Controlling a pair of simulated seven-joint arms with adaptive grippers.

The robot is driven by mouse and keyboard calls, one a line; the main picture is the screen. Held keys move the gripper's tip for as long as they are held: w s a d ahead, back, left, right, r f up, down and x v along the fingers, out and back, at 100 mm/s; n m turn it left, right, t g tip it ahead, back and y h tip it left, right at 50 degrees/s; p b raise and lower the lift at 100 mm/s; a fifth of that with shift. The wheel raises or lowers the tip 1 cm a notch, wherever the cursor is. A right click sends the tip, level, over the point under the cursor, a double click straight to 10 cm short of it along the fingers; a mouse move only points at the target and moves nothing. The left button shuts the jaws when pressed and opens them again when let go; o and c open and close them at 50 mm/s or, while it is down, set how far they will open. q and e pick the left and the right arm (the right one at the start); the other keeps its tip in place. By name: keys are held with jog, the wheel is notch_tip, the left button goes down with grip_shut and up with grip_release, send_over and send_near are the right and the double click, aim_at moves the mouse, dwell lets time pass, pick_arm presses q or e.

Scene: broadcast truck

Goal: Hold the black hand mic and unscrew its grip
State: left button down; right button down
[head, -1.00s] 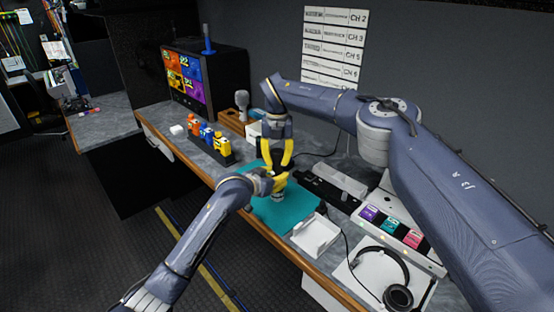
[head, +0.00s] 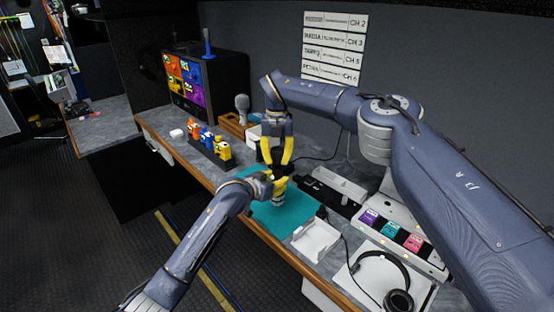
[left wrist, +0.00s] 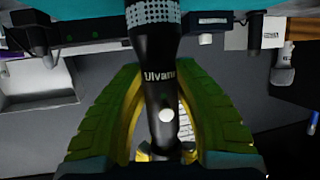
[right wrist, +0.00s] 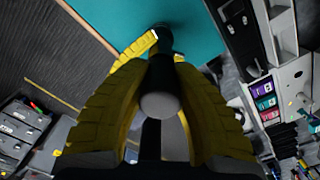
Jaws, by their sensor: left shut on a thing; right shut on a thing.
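The black hand mic (left wrist: 160,85) is held head down above the teal mat (head: 262,222). Its mesh head and printed body show in the left wrist view. My left gripper (head: 277,184) is shut on the mic's body from the left side. My right gripper (head: 278,162) comes from above and is shut on the mic's upper end, the grip (right wrist: 160,105). In the right wrist view the grip's rounded end shows between the yellow fingers. The fingers hide part of the mic, and I cannot see the thread.
A white open tray (head: 315,240) and headphones (head: 398,300) lie on the right. Colored packs (head: 207,138) stand in a black rack on the left. A monitor (head: 190,80) is at the back. A grey mic (head: 241,103) stands behind the rack.

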aim_at(277, 148)
jog(key=shift+r, duration=0.15)
jog(key=shift+r, duration=1.9)
pick_arm(q)
grip_release()
jog(key=s+a, duration=0.6)
jog(key=s, duration=0.3)
jog(key=shift+a, duration=0.15)
dwell(0.3)
